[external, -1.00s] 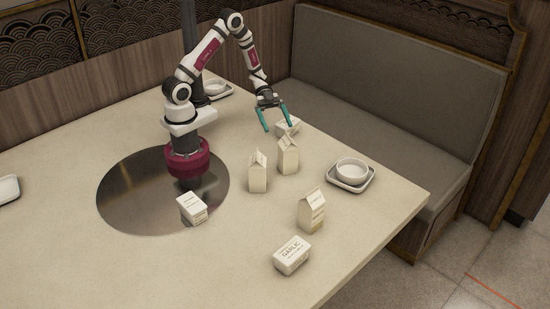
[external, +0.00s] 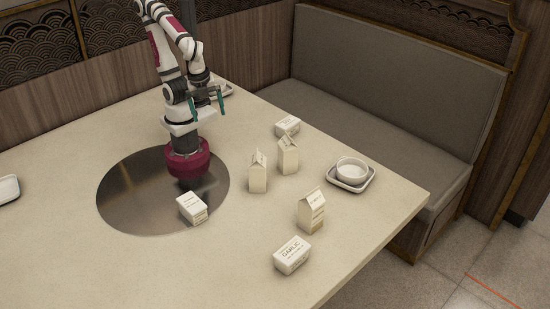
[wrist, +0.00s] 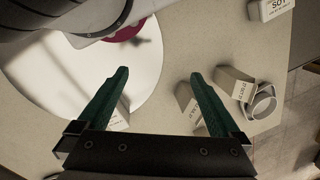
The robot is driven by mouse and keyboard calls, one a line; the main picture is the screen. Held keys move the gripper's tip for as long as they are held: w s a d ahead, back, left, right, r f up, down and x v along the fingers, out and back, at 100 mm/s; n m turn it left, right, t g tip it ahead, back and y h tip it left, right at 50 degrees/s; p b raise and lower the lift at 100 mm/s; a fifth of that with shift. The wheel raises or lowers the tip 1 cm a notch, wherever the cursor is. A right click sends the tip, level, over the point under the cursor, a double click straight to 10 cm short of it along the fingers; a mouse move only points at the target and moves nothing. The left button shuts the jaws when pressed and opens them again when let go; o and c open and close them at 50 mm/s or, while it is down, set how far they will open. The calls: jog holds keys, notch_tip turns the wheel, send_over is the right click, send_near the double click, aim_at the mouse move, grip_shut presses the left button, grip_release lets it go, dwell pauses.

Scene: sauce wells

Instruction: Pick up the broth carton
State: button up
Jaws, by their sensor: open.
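Three upright gable-top cartons stand on the table in the external view: one carton (external: 258,172) near the metal disc, one (external: 288,155) just behind it to the right, and one (external: 311,212) nearer the front edge. Their labels are too small to read, so I cannot tell which is the broth carton. My gripper (external: 207,113) is open and empty, raised close to my arm's base and well left of the cartons. In the wrist view its two teal fingers (wrist: 159,73) are spread apart, with a carton (wrist: 236,82) beyond the right finger.
A box marked GARLIC (external: 291,256) lies near the front edge. Another white box (external: 192,208) sits at the disc's rim (external: 112,208), and a third (external: 288,127) near the back edge. A bowl (external: 352,169) rests on a tray at right. A box marked SOY (wrist: 275,7) shows in the wrist view.

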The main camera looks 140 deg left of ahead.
jog(key=w+a+f+n+t, duration=0.15)
jog(key=w+t, duration=0.25)
jog(key=w, duration=0.9)
jog(key=w+a+f+n+t, duration=0.1)
jog(key=w+f+n+t, duration=0.15)
jog(key=w, duration=1.05)
jog(key=n+t+h, duration=0.1)
jog(key=t+h, duration=0.1)
jog(key=t, duration=0.5)
send_near(319, 212)
jog(key=w+r, duration=0.4)
jog(key=shift+w+d+r, duration=0.15)
jog(key=shift+d+r, duration=0.05)
jog(key=shift+r, duration=0.2)
jog(key=shift+w+a+f+n, duration=0.1)
jog(key=shift+w+f+n, duration=0.15)
jog(key=shift+n, duration=0.05)
notch_tip(319, 212, down, 6)
jog(key=shift+t, duration=0.25)
jog(key=x, duration=0.5)
jog(key=shift+w+f, duration=0.1)
jog(key=shift+f, duration=0.25)
grip_shut()
